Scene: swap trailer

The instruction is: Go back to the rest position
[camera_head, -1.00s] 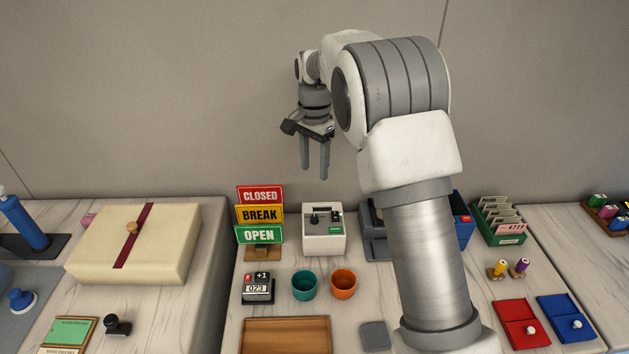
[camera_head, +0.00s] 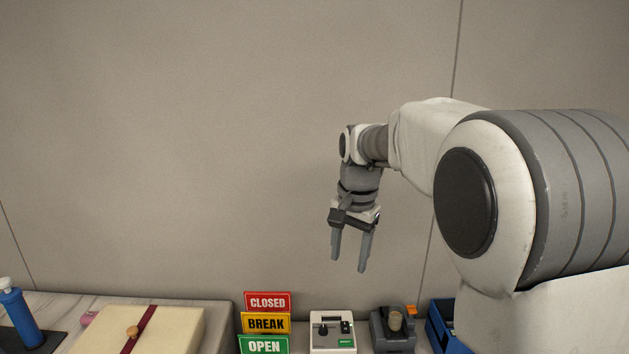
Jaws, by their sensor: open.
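My gripper (camera_head: 349,254) hangs in the air with its fingers pointing down, above the back of the counter. Its two fingers are apart and nothing is between them. The wall shows behind it. My arm comes in from the right and covers much of the right side of the view. Below the fingertips, apart from them, stand a white device with black knobs (camera_head: 333,332) and a dark grey device (camera_head: 394,329).
A stacked sign reading CLOSED, BREAK and OPEN (camera_head: 267,323) stands left of the white device. A cream box with a red band (camera_head: 177,333) and a blue bottle (camera_head: 18,318) are at the far left. A blue item (camera_head: 443,328) is partly hidden by my arm. The air left of my gripper is clear.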

